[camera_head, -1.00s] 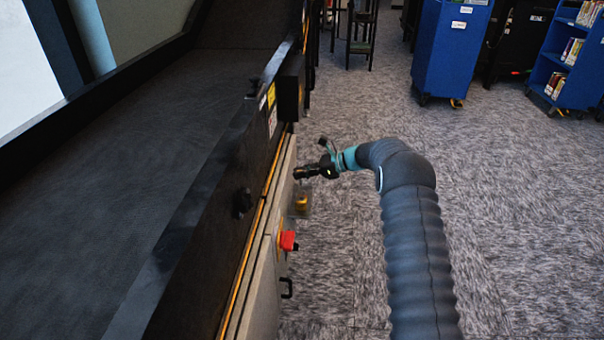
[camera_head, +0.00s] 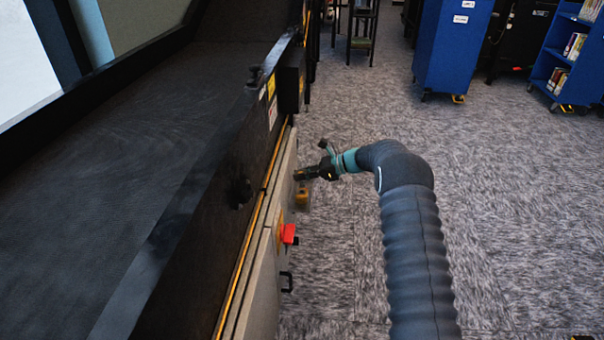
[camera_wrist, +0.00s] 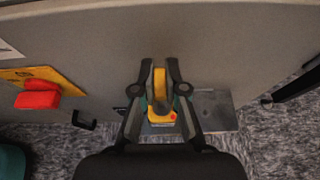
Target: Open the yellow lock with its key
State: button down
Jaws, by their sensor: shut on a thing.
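My gripper (camera_head: 299,174) is beside the grey side panel, just above the small yellow lock (camera_head: 302,197). In the wrist view its fingers (camera_wrist: 160,68) are shut on a narrow yellow piece (camera_wrist: 160,82), which looks like the key. Its lower part is dark and hidden between the fingers. The yellow lock body (camera_wrist: 157,127) shows behind and below the fingers, in front of a grey plate (camera_wrist: 215,108). I cannot tell whether the held piece touches the lock or enters it.
A red switch (camera_head: 289,234) on a yellow plate and a black handle (camera_head: 287,282) stick out from the panel nearby. The black conveyor (camera_head: 110,200) fills the left. A blue book cart (camera_head: 452,45) stands far back. Carpet to the right is open.

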aim_at(301, 182)
jog(key=shift+f+b, duration=0.7)
jog(key=shift+f, duration=1.25)
jog(key=shift+r+m+t+p, duration=0.2)
jog(key=shift+m+t+p, duration=0.15)
jog(key=shift+m+t, duration=0.05)
jog(key=shift+s+a+f+m+t+h, duration=0.1)
jog(key=shift+m+t+h, duration=0.2)
jog(key=shift+m+t, duration=0.8)
jog(key=shift+f+m+t, duration=0.15)
jog(key=shift+m+t, duration=0.25)
jog(key=shift+t, duration=0.3)
jog(key=shift+m+t+b, duration=0.4)
jog(key=shift+t+b, duration=0.1)
jog(key=shift+b, duration=0.25)
jog(key=shift+m+t+h+b, duration=0.7)
jog(key=shift+m+h+b, duration=0.1)
jog(key=shift+b, duration=0.45)
jog(key=shift+m+t+h+b, duration=1)
jog(key=shift+m+t+b, duration=0.35)
jog(key=shift+b, duration=2.35)
jog(key=shift+m+t+h, duration=0.45)
jog(key=shift+m+h, duration=0.25)
jog(key=shift+m, duration=0.15)
jog(key=shift+m+t+h, duration=0.6)
jog(key=shift+m+h, duration=0.1)
